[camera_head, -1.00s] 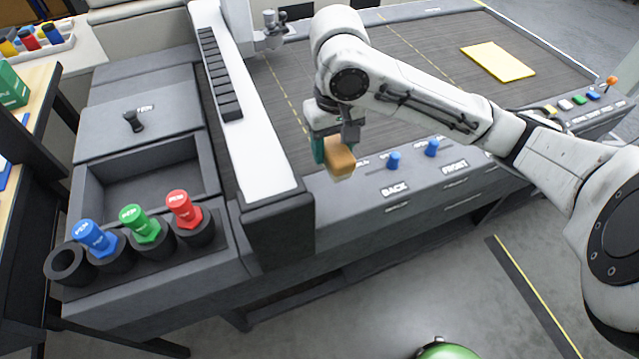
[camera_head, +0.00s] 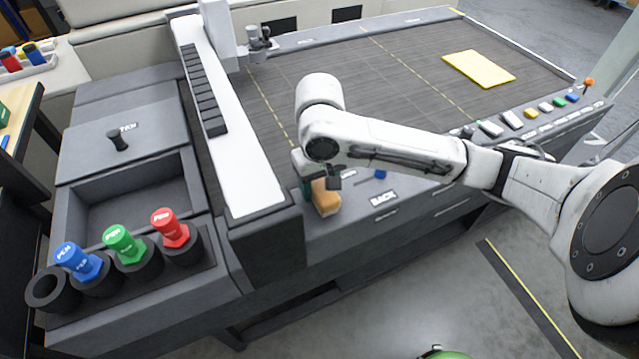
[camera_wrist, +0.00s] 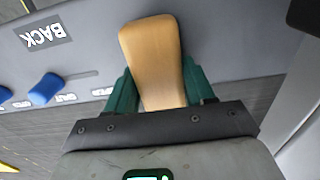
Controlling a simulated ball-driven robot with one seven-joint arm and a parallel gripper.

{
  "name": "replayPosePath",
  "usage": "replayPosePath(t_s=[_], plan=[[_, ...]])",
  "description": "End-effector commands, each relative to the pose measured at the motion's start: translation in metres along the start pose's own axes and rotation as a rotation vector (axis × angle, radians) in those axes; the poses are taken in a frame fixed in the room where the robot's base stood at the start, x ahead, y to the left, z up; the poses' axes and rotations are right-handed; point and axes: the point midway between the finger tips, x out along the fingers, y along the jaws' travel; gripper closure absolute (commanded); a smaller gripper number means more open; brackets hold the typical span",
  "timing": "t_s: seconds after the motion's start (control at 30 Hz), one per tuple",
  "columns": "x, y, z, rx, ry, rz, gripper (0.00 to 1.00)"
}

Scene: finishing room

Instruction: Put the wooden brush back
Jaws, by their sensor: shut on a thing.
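The wooden brush (camera_head: 325,199) is a light brown block with a pale lower edge. My gripper (camera_head: 319,184) is shut on it and holds it near the front edge of the cutting machine, left of the BACK label. In the wrist view the brush (camera_wrist: 152,58) sticks out between the two green fingers of my gripper (camera_wrist: 160,88). An open grey bin (camera_head: 135,195) lies to the left, with bare floor inside. I cannot tell whether the brush touches the machine's surface.
Blue (camera_head: 77,258), green (camera_head: 122,241) and red (camera_head: 170,226) pens stand in holders in front of the bin; the leftmost holder (camera_head: 48,288) is empty. A white gantry beam (camera_head: 235,150) stands between the bin and my gripper. A yellow sheet (camera_head: 479,69) lies on the machine bed.

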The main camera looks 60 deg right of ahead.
Motion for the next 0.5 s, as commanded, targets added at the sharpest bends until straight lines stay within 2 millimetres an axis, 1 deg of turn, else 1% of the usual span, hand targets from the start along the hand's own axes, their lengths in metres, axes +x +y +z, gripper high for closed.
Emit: replayPosePath(t_s=[0.07,0.1,0.33,0.5], plan=[[0.0036,-0.0001,0.0001,0.0,-0.001,-0.001,0.75],[0.0023,0.0,0.0001,0.0,-0.001,0.0,0.43],[0.0021,0.0,0.0001,0.0,-0.001,0.0,0.21],[0.002,0.0,0.0001,0.0,-0.001,0.0,0.21]])
